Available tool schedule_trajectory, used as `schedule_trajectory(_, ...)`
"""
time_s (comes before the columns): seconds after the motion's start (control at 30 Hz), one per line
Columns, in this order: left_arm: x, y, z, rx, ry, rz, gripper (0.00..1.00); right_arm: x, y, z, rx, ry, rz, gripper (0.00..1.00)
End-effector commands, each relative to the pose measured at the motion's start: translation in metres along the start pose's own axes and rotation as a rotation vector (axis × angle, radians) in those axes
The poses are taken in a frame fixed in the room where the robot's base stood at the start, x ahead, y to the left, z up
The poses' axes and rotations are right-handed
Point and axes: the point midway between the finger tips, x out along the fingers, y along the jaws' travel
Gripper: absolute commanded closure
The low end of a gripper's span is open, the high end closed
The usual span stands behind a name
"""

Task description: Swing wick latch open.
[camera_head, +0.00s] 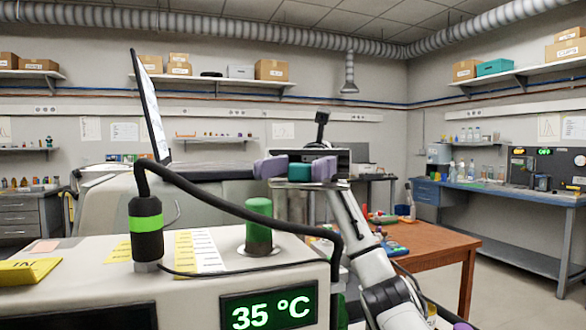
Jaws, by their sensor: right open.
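A white instrument (190,300) with a green "35 °C" display stands close in front of me. On its top is a green cylinder (258,222) seated in a pale ring. To its left stands a black cylinder with a bright green band (147,228), with a black hose arching right from its top. I cannot tell which part is the wick latch. My right gripper (297,169) is above and right of the green cylinder in the picture. Its purple fingers are apart, with a teal part showing between them; I cannot tell what that is. My left gripper is out of view.
The black hose (245,208) crosses in front of my right arm. A yellow block (28,271) lies at the instrument's left. A wooden table (430,245) with small items stands behind on the right. A blue bench (510,195) lines the right wall.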

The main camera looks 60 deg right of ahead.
Motion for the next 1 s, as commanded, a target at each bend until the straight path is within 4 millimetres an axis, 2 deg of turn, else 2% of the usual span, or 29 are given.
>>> schedule_trajectory(0.17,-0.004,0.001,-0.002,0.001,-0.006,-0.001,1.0,0.0,0.001,0.011,-0.005,-0.001,-0.001,0.55)
schedule_trajectory(0.4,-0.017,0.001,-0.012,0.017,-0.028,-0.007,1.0,0.0,0.001,0.059,-0.007,-0.001,0.0,0.55)
schedule_trajectory(0.6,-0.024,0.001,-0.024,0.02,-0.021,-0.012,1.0,0.0,0.001,0.09,-0.004,0.0,0.001,0.55)
schedule_trajectory(0.77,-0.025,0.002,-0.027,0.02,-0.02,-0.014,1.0,0.0,0.001,0.1,0.0,-0.001,0.0,0.55)
schedule_trajectory(1.0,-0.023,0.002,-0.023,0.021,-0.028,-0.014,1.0,0.0,0.0,0.1,0.001,0.0,0.0,0.55)
